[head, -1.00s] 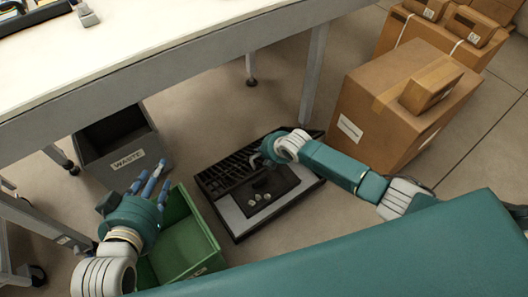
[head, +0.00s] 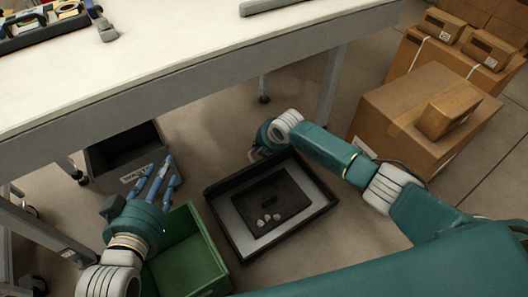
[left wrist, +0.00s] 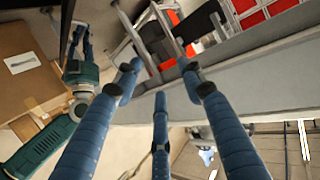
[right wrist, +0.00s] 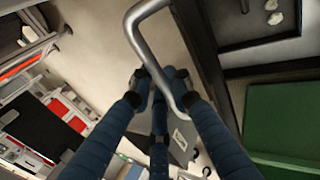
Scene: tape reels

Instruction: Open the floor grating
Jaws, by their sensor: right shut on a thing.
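The black-framed floor opening (head: 322,205) lies on the floor below the table. Its recess is in plain view, with a grey surface, a dark panel and small pale lumps (head: 268,219). The grating's slats do not show clearly; it may be edge-on at the far side. My right gripper (head: 256,152) is at the frame's far edge. In the right wrist view its fingers (right wrist: 160,88) are shut on a bent metal handle (right wrist: 133,32) beside a dark edge. My left gripper (head: 162,174) is open and empty above the green bin, fingers spread.
A green bin (head: 212,258) stands just left of the opening. A grey waste bin (head: 105,160) is under the table (head: 180,75), whose legs stand nearby. Cardboard boxes (head: 385,115) stand to the right. Bare floor lies between the opening and the boxes.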

